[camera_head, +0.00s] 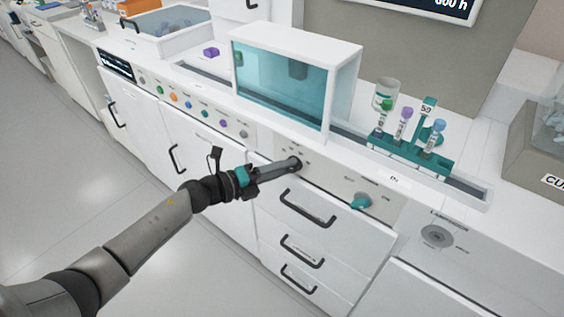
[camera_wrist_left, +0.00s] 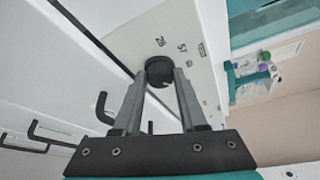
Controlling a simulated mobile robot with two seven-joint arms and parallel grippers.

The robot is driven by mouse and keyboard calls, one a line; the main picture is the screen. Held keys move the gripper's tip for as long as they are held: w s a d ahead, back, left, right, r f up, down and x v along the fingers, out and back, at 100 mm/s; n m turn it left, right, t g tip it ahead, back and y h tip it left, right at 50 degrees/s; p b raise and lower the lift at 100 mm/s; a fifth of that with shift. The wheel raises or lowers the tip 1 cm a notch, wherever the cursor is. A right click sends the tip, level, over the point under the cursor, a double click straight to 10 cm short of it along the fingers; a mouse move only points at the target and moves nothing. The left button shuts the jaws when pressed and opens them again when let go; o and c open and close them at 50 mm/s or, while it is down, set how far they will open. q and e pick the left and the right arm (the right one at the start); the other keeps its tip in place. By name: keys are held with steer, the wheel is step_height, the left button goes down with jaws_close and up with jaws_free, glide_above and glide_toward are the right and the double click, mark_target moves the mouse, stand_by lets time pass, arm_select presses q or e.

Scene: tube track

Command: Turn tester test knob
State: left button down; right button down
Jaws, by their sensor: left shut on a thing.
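A dark round knob (camera_head: 297,163) stands out from the pale front panel (camera_head: 330,181) below the teal-windowed box (camera_head: 282,85). My left gripper (camera_head: 289,167) reaches it from the left. In the left wrist view, the fingers of my left gripper (camera_wrist_left: 159,80) are shut on the sides of the dark knob (camera_wrist_left: 159,70). The fingers partly cover the knob in the head view. My right gripper is not in view.
A teal knob (camera_head: 361,202) sits on the same panel to the right. A teal rack (camera_head: 410,151) with several capped tubes stands on the counter track. Drawer handles (camera_head: 307,208) stick out below the panel.

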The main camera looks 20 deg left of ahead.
arm_select(q)
steer(key=shift+d+r+m+y+p, duration=0.1)
steer(key=shift+m+y+p, duration=0.2)
steer(key=shift+m+p, duration=0.3)
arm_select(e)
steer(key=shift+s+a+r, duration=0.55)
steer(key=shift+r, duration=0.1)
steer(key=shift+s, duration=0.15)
arm_select(q)
steer(key=shift+c, duration=2.3)
jaws_free()
steer(key=p+v, duration=0.1)
steer(key=v, duration=1.4)
steer(key=shift+r+p, duration=0.2)
steer(key=shift+p, duration=0.1)
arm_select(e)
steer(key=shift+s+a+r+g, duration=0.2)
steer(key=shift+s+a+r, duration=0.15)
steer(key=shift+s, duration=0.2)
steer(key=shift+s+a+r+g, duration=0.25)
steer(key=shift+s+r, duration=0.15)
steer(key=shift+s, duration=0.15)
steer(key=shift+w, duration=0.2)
